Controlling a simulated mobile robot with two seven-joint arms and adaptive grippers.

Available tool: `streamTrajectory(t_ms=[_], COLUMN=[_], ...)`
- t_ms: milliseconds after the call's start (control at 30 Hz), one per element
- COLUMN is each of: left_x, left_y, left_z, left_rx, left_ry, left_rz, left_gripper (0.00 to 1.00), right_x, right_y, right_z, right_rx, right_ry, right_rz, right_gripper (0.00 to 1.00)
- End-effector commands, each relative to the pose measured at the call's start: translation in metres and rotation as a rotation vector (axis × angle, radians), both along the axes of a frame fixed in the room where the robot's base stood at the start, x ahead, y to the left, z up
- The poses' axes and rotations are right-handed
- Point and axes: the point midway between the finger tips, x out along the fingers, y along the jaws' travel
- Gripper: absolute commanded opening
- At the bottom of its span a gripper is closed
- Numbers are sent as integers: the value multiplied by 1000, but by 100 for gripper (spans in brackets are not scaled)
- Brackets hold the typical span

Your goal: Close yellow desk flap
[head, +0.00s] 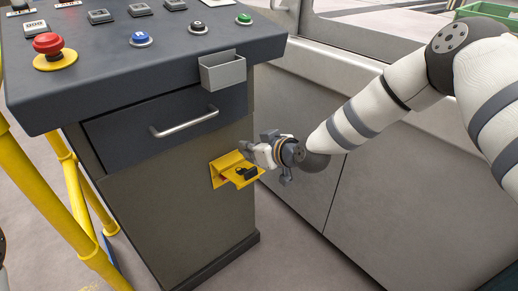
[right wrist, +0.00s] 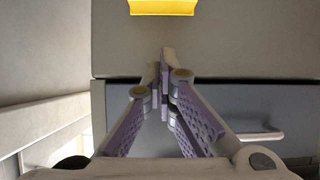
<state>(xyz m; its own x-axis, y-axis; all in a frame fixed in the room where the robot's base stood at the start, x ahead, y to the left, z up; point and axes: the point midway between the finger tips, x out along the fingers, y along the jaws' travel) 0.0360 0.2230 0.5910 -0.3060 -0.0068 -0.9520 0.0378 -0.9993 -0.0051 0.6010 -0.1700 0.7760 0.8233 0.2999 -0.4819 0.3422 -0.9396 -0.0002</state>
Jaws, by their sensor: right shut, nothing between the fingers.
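The yellow desk flap (head: 225,168) is on the front of the grey desk, below the drawer. It stands out from the panel, with a black piece (head: 246,173) on its lower part. In the right wrist view, a yellow edge of the flap (right wrist: 162,7) shows at the top of the picture. My right gripper (head: 248,151) is close to the flap, at its upper right in the head view. Its fingers (right wrist: 165,62) are shut and empty, with a gap in the picture between the tips and the yellow part. My left gripper is not in view.
The grey desk (head: 190,215) has a drawer with a metal handle (head: 185,124) above the flap. A small grey box (head: 222,71) hangs on the desktop edge. A red emergency button (head: 48,45) is on top. Yellow rails (head: 60,210) stand left; machine panels (head: 300,150) stand right.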

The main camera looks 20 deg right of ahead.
Motion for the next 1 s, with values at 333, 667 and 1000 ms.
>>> streamTrajectory(t_ms=[333,667,1000], left_x=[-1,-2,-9], left_y=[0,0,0], left_z=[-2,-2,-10], left_rx=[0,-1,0], left_ry=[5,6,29], left_rz=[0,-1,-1], left_gripper=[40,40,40], right_x=[-11,-12,-17], right_y=[-5,-5,-7], right_z=[-32,-33,-41], right_rx=[-2,-1,21], right_ry=[5,2,-54], right_rz=[-1,-1,-2], right_gripper=[0,0,0])
